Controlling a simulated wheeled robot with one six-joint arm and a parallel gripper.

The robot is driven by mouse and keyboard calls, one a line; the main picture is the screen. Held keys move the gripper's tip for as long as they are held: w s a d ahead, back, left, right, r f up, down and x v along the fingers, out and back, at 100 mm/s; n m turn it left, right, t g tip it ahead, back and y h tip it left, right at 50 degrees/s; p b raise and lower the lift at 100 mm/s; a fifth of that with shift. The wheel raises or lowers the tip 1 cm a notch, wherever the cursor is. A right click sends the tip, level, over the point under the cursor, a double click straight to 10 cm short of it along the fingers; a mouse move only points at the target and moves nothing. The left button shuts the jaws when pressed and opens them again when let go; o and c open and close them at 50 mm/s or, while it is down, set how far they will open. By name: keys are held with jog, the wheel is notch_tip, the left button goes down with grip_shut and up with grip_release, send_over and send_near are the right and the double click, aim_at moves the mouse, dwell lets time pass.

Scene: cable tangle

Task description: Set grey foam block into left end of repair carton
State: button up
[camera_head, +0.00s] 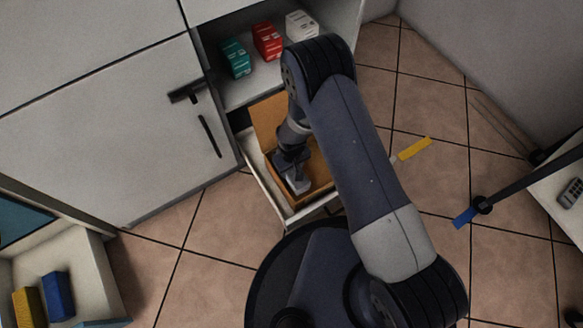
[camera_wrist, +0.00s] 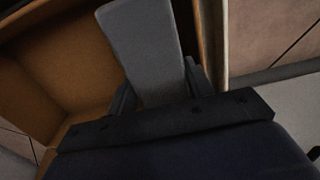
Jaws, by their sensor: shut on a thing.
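The repair carton (camera_head: 320,172) is an open brown box inside a pulled-out white drawer (camera_head: 262,180), with a flap raised at its back. Its brown inside (camera_wrist: 70,55) fills the left of the wrist view. My gripper (camera_head: 296,176) points down into the carton area. In the wrist view my gripper (camera_wrist: 158,95) is shut on the grey foam block (camera_wrist: 145,45), which sticks out beyond the fingers. The block (camera_head: 299,184) shows only in part in the head view. I cannot tell whether it touches the carton's floor. My arm hides part of the carton.
Teal (camera_head: 236,58), red (camera_head: 267,41) and white (camera_head: 301,25) boxes stand on the shelf above the drawer. A bin at lower left holds blue (camera_head: 58,296) and yellow (camera_head: 27,306) blocks. A yellow strip (camera_head: 414,148) appears over the tiled floor at right.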

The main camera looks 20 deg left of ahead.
jog(key=shift+f+b, duration=0.55)
jog(key=shift+b, duration=0.05)
jog(key=shift+f, duration=0.1)
jog(key=o, duration=0.7)
jog(key=shift+c, duration=0.2)
jog(key=shift+r, duration=0.2)
jog(key=shift+r+p, duration=0.6)
jog(key=shift+p, duration=0.1)
notch_tip(320, 180, up, 12)
jog(key=p, duration=0.4)
jog(key=shift+f, duration=0.1)
